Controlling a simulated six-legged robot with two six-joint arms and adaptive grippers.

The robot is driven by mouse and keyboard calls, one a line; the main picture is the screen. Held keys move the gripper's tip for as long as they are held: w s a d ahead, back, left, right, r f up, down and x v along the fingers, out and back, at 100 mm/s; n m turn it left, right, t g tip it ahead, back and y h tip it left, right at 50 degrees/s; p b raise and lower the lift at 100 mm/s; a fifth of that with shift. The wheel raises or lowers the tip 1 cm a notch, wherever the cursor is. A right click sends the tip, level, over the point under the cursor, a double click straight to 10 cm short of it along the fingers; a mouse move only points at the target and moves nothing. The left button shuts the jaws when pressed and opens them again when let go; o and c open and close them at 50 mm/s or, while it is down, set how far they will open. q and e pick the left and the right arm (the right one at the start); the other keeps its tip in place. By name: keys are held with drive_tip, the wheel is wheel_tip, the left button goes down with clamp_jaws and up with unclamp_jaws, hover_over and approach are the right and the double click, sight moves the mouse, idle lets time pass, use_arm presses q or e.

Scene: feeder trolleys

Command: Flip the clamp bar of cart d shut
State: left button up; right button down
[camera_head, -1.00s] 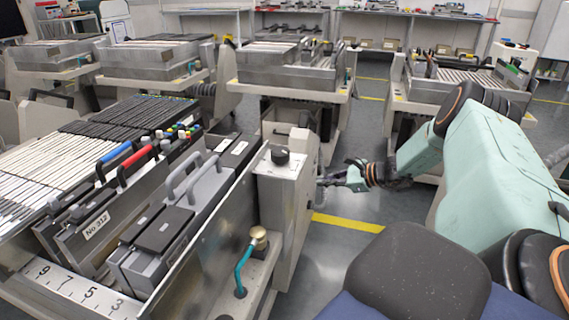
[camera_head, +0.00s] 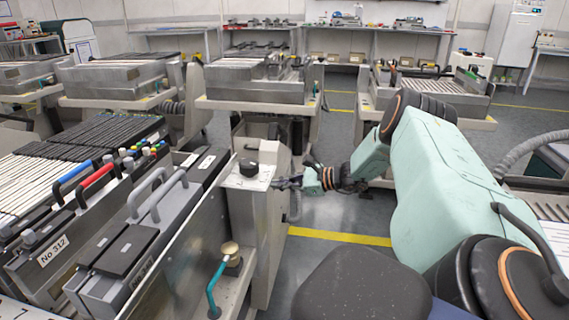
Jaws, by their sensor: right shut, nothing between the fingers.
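The nearest feeder cart (camera_head: 170,262) fills the lower left, with a grey metal side wall. At its right end stands a pale metal post (camera_head: 247,182) with a black knob (camera_head: 249,168) on top. No cart letter is legible, and I cannot tell which part is the clamp bar. My right gripper (camera_head: 281,184) is shut and empty at the post's upper right edge; contact is unclear. My left gripper is out of view.
The near cart holds black, grey and white feeders with blue and red handles (camera_head: 72,170). Other carts stand behind, including one at centre (camera_head: 260,103) and one at right (camera_head: 440,112). Grey floor with a yellow line (camera_head: 338,236) is open right of the post.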

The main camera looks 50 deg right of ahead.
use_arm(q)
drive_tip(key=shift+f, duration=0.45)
use_arm(e)
drive_tip(key=w+a+r, duration=0.1)
drive_tip(key=w+a, duration=0.2)
drive_tip(key=w, duration=0.2)
drive_tip(key=shift+a+r, duration=0.15)
drive_tip(key=shift+r, duration=0.25)
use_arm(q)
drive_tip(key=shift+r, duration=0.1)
use_arm(e)
drive_tip(key=shift+s, duration=0.15)
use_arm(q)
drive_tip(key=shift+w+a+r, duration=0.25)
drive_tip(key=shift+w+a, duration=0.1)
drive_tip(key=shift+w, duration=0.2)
use_arm(e)
drive_tip(key=shift+r, duration=0.25)
